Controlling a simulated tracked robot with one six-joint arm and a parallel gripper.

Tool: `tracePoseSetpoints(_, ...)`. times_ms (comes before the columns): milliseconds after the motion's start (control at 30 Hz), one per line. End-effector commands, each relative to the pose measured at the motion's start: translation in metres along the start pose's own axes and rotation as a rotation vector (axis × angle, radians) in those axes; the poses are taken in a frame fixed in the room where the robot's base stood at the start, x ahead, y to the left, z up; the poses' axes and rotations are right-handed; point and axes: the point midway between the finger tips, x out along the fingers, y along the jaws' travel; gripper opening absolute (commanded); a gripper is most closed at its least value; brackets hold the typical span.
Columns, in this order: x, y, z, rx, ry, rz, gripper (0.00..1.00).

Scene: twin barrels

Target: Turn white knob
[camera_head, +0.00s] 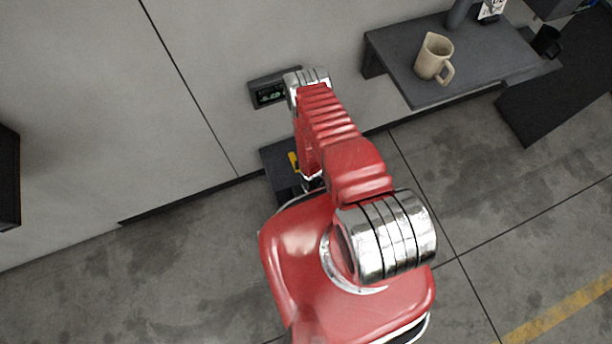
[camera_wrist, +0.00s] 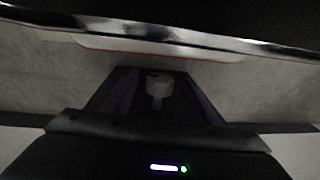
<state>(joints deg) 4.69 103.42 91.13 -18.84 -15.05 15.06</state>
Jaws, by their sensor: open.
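A small pale, whitish knob (camera_wrist: 158,86) shows near the middle of the wrist view, on a dark box-like fixture (camera_wrist: 125,128). The knob has a round top and a narrower part reaching down in the picture. Below it, the fixture carries a lit white-purple bar and a green dot. In the head view, a dark box (camera_head: 281,178) stands low against the wall, partly behind my red arm. I cannot make out the knob there. My gripper's fingers do not show clearly in either view. I cannot tell how far they are from the knob.
A dark shelf (camera_head: 400,72) at upper right holds a beige mug (camera_head: 434,57). A dark object (camera_head: 8,178) juts in at the left edge. The floor at lower left is clear.

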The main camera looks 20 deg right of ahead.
Motion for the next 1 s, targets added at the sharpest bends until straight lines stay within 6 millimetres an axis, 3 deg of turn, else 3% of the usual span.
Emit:
tracePoseSetpoints(200,0.0000,0.0000,0.0000,0.000,0.000,0.000,0.52)
tracePoseSetpoints(767,-0.0001,-0.0001,0.0000,0.000,0.000,0.000,0.12)
tracePoseSetpoints(1000,-0.0001,-0.0014,0.0001,-0.003,0.000,0.002,0.12)
